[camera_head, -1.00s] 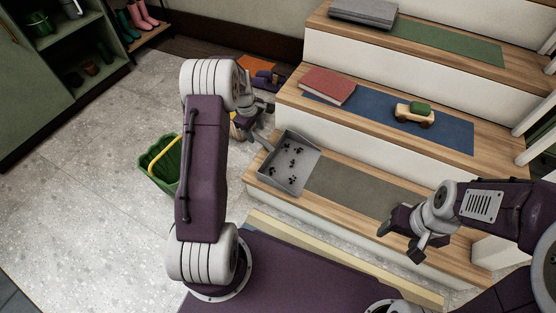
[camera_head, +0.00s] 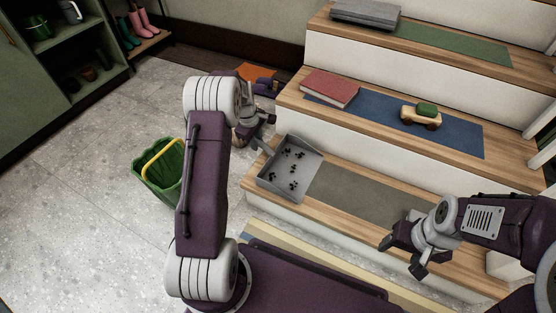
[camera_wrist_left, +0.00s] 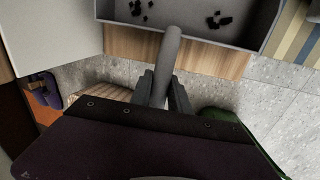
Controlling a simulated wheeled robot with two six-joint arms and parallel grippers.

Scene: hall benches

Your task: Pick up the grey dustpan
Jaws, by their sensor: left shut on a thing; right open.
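The grey dustpan (camera_head: 292,170) lies on the lowest wooden step at its left end, with several black crumbs in its pan. Its handle points left, past the step's edge. My left gripper (camera_head: 252,139) is at the handle in the head view. In the left wrist view my left gripper (camera_wrist_left: 164,95) is shut around the handle (camera_wrist_left: 167,62), and the pan (camera_wrist_left: 188,14) shows at the top. The pan looks close to the step; I cannot tell whether it touches it. My right gripper (camera_head: 403,256) is open and empty above the lowest step's right front.
A green bucket (camera_head: 163,180) with a yellow handle stands on the floor to the left. A red book (camera_head: 329,87) and a toy car (camera_head: 421,117) are on the middle step. A grey folded cloth (camera_head: 365,13) is on the upper step. Shelves stand at the far left.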

